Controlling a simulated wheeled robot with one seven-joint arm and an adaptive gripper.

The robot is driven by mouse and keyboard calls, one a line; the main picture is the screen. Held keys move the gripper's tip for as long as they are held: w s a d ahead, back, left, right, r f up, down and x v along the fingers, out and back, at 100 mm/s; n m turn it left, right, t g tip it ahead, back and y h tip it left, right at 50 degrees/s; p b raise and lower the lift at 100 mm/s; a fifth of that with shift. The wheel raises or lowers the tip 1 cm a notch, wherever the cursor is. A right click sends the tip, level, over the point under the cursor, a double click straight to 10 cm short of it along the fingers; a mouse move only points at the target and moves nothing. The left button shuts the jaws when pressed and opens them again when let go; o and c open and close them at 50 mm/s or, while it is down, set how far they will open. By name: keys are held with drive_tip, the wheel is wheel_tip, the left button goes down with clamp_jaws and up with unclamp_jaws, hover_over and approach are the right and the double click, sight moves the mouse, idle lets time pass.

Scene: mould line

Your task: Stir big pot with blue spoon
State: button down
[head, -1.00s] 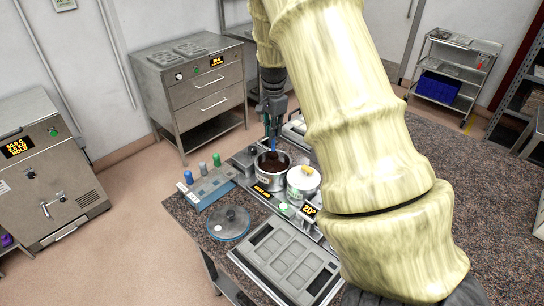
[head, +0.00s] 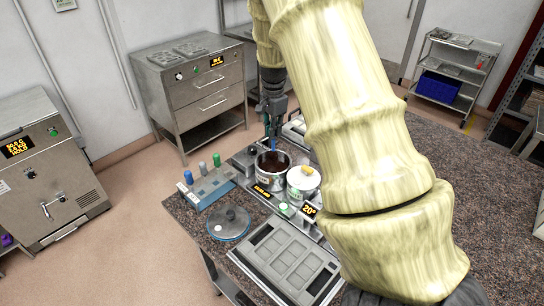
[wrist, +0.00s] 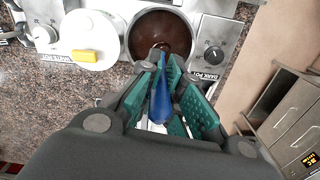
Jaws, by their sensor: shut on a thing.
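The big pot (head: 270,180) is a steel pot holding dark brown liquid, on a heater unit on the counter. The pot (wrist: 144,58) also shows at the top of the wrist view, above a label reading DARK POT. My gripper (head: 272,112) is above the pot, pointing down. In the wrist view my gripper (wrist: 160,92) has its green pads shut on the blue spoon (wrist: 160,105). The spoon (head: 267,128) reaches down to the pot, and its lower end is over or in the dark liquid. How deep it sits is hidden.
A white-lidded pot (head: 303,180) with a yellow knob stands right beside the big pot. A rack (head: 208,187) with blue, green and grey handles is at left.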

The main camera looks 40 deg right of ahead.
idle(0.3)
drive_tip(key=shift+r, duration=2.05)
